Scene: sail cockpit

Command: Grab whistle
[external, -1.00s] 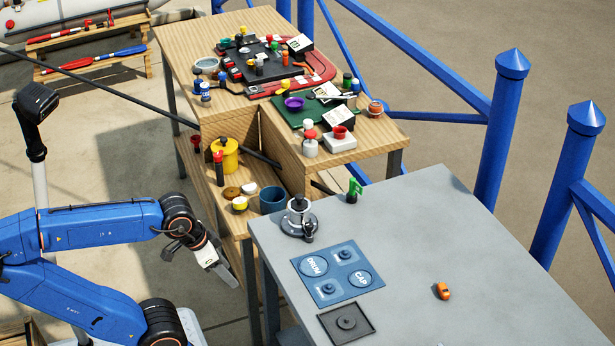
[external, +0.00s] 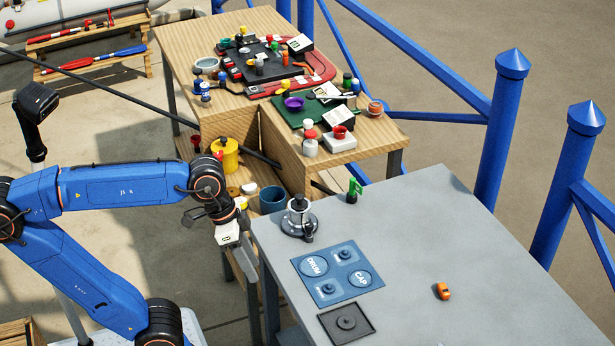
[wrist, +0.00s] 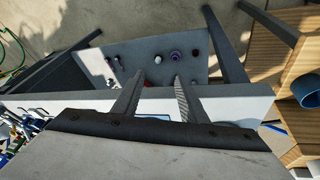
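A small orange object (external: 443,291), which looks like the whistle, lies on the right part of the grey table in the external view. It is too small there to make out its details. My gripper (external: 232,240) is off the table's left edge, well away from the orange object. In the wrist view my gripper (wrist: 158,78) has its two fingers apart with nothing held between them. The orange object cannot be made out in the wrist view.
The grey table (external: 480,235) holds a blue labelled mat (external: 337,273), a black square tray (external: 346,322), a clear-and-black device (external: 299,220) and a small green item (external: 355,187). A cluttered wooden bench stands behind. The wrist view shows a lower grey shelf (wrist: 140,60) with several small items.

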